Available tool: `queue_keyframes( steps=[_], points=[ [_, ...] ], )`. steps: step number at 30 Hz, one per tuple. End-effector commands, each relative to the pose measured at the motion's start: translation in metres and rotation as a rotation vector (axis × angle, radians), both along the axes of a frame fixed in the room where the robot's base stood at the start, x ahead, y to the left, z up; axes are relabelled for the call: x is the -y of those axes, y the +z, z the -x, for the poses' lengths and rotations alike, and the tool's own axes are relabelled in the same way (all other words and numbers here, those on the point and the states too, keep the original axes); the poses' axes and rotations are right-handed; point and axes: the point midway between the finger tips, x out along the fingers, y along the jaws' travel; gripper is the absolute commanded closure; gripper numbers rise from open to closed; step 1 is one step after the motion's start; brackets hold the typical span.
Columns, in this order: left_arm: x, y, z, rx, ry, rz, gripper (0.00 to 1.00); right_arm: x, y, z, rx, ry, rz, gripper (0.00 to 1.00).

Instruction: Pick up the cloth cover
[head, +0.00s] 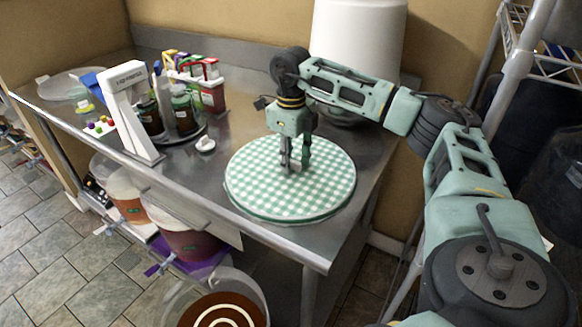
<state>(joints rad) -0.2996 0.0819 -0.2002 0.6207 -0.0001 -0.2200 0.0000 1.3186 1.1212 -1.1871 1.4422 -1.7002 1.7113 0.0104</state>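The cloth cover (262,187) is a round green-and-white checked disc lying flat near the right end of the metal table. My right gripper (294,166) points down over the cover's upper middle, with its fingertips at or just above the cloth. Its fingers look close together, and their tips are small and dark, so I cannot tell whether cloth is between them or how far they are apart. The cloth shows no clear fold or lift around the fingers. My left gripper is not in view.
The metal table (215,178) holds a white stand (135,105), dark jars (183,110) and a small white knob-like item (205,144) left of the cover. A large white container (357,35) stands behind. Buckets (190,240) sit below the front edge. A wire rack (545,60) is at right.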

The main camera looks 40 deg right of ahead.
Motion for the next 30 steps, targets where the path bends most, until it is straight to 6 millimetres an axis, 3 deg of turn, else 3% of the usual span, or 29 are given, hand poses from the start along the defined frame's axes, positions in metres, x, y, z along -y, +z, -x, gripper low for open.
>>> queue_keyframes(
  steps=[6,16,30],
  points=[
    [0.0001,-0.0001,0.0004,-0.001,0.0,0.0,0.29,-0.0001,-0.0006,-0.0001,0.001,0.0,0.0,0.7],
    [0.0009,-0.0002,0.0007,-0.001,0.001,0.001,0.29,-0.0004,-0.0002,-0.0003,0.001,0.001,0.0,0.99],
    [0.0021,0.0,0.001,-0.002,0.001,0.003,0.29,-0.0005,0.0004,-0.0005,0.002,0.001,-0.001,1.0]
  ],
)
